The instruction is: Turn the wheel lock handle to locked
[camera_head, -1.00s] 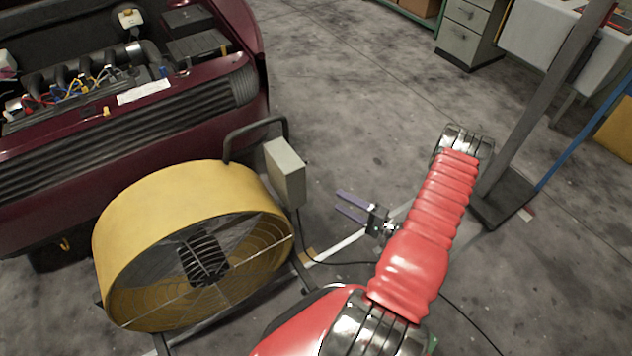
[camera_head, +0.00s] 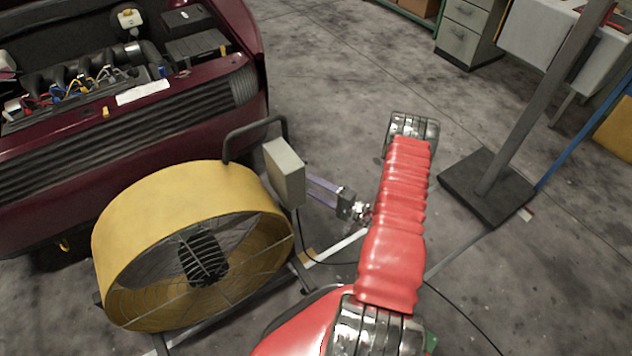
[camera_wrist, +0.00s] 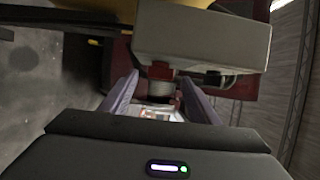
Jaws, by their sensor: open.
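My gripper (camera_head: 316,190) is open, with its two purple fingers pointing left beside the grey box on the yellow fan in the head view. The box partly overlaps the fingertips there. In the wrist view my gripper (camera_wrist: 160,98) has its fingers spread apart. Between them, beyond the fingers, is a small red part (camera_wrist: 160,71) with a grey round piece below it, at the lower edge of the grey box. I cannot tell whether this red part is the wheel lock handle. No part is clearly recognisable as that handle in the head view. Nothing is visibly held.
The yellow drum fan (camera_head: 165,205) stands at lower left with its grey box (camera_head: 285,173). A maroon car (camera_head: 215,82) with its engine bay open is behind it. A dark post base (camera_head: 487,185) stands at right. A cable crosses the floor.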

